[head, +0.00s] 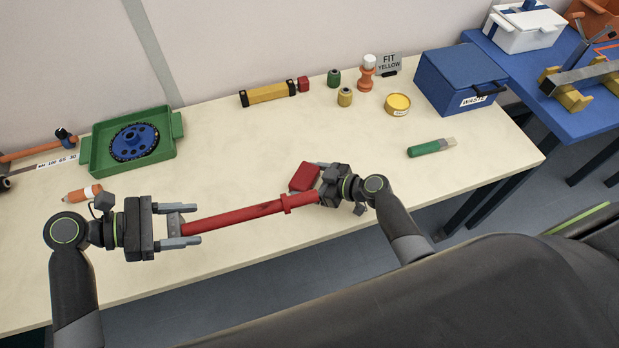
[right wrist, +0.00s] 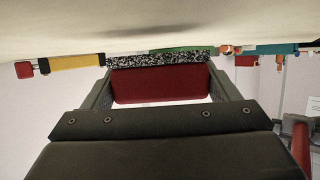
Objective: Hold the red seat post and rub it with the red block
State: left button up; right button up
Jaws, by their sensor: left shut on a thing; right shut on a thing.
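The red seat post (head: 235,219) is a long red tube with a collar near its right end and a darker patch near the middle. My left gripper (head: 186,226) is shut on its left end and holds it near the table's front edge. The red block (head: 304,177) is in my right gripper (head: 318,180), close to the post's right end. I cannot tell whether block and post touch. In the right wrist view the red block (right wrist: 160,84) sits between the fingers with a speckled grey strip along it. Part of the post (right wrist: 301,142) shows at the right edge.
A green tray (head: 172,152) with a blue toothed disc stands at the back left. An orange-capped bottle (head: 82,194) lies near my left gripper. A green-handled tool (head: 430,147) and a blue waste box (head: 457,84) are at the right.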

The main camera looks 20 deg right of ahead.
aim_at(318, 177)
jog(key=shift+f, duration=0.2)
jog(key=shift+d, duration=2.05)
pick_arm(q)
jog(key=shift+s, duration=0.1)
pick_arm(e)
jog(key=shift+s+a+f, duration=0.15)
jog(key=shift+a, duration=1.8)
pick_arm(q)
jog(key=shift+d, duration=0.1)
pick_arm(e)
jog(key=shift+a+f, duration=0.1)
jog(key=shift+a, duration=0.05)
jog(key=shift+s, duration=0.1)
jog(key=shift+r, duration=0.35)
jog(key=shift+w+r, duration=0.15)
jog(key=shift+r, duration=1.2)
jog(key=shift+w+r, duration=0.15)
jog(key=shift+r, duration=1.2)
